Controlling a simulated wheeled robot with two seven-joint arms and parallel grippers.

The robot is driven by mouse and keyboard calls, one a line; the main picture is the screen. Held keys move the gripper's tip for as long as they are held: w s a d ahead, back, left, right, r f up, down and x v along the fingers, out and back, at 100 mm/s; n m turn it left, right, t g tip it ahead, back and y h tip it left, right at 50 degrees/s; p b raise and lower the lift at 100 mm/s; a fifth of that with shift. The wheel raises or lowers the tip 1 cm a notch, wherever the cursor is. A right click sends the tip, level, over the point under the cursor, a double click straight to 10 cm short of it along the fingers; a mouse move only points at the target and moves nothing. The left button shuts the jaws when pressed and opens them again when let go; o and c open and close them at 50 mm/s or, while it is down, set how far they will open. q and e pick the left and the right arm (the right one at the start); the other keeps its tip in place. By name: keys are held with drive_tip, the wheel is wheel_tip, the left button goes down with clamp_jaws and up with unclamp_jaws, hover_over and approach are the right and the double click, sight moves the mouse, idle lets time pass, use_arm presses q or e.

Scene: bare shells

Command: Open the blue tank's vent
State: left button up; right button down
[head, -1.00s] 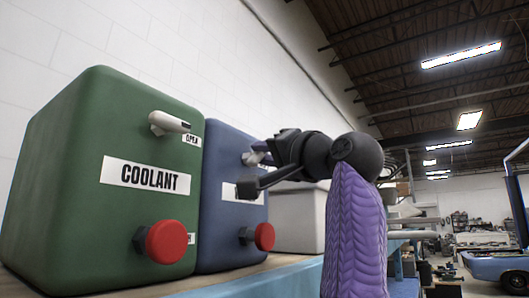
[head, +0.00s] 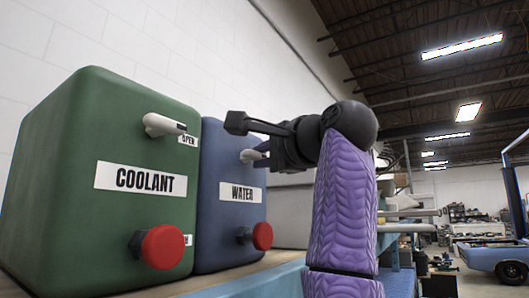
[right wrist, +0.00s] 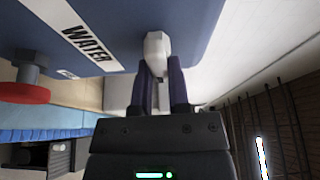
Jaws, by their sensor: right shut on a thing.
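The blue tank (head: 228,215) stands right of the green one and bears a WATER label (head: 242,194). Its white vent lever (head: 250,156) is high on the front; in the right wrist view the lever (right wrist: 157,48) sits between my dark purple fingers. My right gripper (head: 262,151) is shut on the lever, and its body hides part of it and any label beside it. I cannot tell how far the lever is turned. A red knob (head: 262,236) is low on the same tank, apart from the gripper. My left gripper is not in view.
The green COOLANT tank (head: 110,230) stands close on the left, with its own white lever (head: 163,125) and red knob (head: 163,247). Both tanks stand on a bench (head: 262,278) against a white wall. A pale box (head: 292,218) is behind my arm.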

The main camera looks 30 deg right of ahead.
drive_tip(key=shift+w+f, duration=0.1)
drive_tip(key=shift+f, duration=0.1)
idle(0.4)
drive_tip(key=c, duration=0.6)
unclamp_jaws()
drive_tip(key=shift+a+r, duration=0.1)
drive_tip(key=shift+a, duration=0.05)
drive_tip(key=s+d+b, duration=0.1)
drive_tip(key=s+b, duration=0.3)
drive_tip(key=s, duration=0.6)
drive_tip(key=shift+d+b, duration=0.25)
drive_tip(key=shift+b, duration=0.15)
drive_tip(key=shift+w, duration=0.1)
